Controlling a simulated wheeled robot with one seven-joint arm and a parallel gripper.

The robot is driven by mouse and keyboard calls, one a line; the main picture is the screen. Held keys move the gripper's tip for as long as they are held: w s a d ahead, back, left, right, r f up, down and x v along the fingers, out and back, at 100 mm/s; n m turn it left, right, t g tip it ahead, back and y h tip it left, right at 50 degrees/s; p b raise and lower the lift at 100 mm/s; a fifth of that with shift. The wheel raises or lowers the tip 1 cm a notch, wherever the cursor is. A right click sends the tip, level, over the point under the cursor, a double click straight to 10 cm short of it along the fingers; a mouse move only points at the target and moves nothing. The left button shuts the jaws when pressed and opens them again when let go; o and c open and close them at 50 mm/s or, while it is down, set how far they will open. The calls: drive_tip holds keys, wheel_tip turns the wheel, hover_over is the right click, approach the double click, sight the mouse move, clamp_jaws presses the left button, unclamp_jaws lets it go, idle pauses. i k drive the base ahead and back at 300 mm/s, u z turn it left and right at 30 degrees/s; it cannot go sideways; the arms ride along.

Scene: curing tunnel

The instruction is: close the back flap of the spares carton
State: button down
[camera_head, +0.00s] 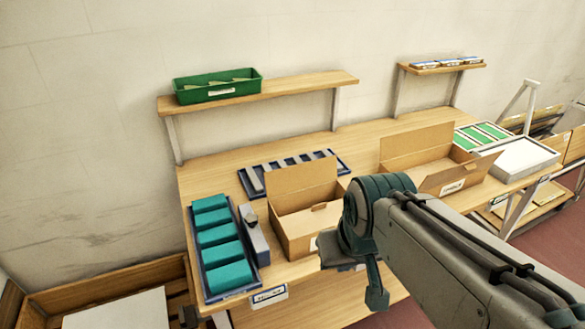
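Two brown cartons stand on the wooden bench, and I cannot read which label says spares. The nearer carton (292,238) has its back flap (301,186) standing up, and its interior is partly visible. My arm hides its right front part. The farther carton (432,181) also has its back flap (415,145) raised, with another flap spread outward at its right and a white label on its front. My gripper (358,272) is at the right front of the nearer carton, in front of it in the picture. Its fingers are partly hidden by my wrist, so I cannot tell their opening.
A blue tray of teal blocks (206,284) and a grey tool (256,236) lie left of the nearer carton. A slotted rack (246,185) lies behind it. A shelf (300,91) with a green bin (217,88) overhangs the back. A white tray (520,158) stands right.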

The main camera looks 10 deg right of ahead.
sight(294, 178)
drive_tip(key=k, duration=0.6)
drive_tip(key=z, duration=0.55)
drive_tip(key=i, duration=1.45)
drive_tip(key=u, duration=0.6)
